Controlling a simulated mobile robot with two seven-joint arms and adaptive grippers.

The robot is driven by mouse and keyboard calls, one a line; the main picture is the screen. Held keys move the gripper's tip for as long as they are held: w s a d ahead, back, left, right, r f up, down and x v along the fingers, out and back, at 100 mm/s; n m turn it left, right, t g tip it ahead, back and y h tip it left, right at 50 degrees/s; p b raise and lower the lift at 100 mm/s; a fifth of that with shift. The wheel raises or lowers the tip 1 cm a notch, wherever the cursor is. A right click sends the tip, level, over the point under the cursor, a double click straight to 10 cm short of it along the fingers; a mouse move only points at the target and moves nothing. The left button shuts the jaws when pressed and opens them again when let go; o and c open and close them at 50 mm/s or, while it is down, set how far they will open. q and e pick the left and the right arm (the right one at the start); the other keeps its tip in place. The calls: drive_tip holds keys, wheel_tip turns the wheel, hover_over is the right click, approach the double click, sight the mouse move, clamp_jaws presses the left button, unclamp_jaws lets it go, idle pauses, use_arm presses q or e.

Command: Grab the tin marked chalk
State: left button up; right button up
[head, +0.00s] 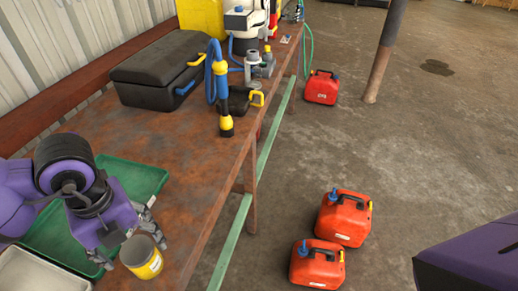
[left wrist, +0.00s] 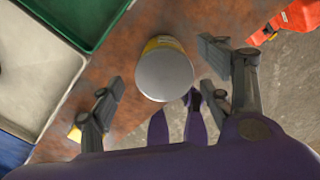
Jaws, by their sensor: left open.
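A short round tin (head: 141,257) with a yellow side and a pale grey lid stands upright on the rusty bench near its front edge. Small dark print shows on its side, too small to read as chalk. In the left wrist view the tin (left wrist: 166,72) lies between the spread fingers, lid towards the camera. My left gripper (head: 125,234) is open and empty, just behind the tin in the head view. I cannot tell whether a finger touches it. My right gripper is out of view.
A green tray (head: 137,177) and a pale tray (head: 38,272) lie left of the tin. Red fuel cans (head: 343,218) stand on the floor to the right.

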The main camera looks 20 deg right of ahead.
use_arm(q)
wheel_tip(320, 180, down, 6)
drive_tip(key=shift+d, duration=0.1)
drive_tip(key=c, duration=1.5)
drive_tip(key=shift+r, duration=0.15)
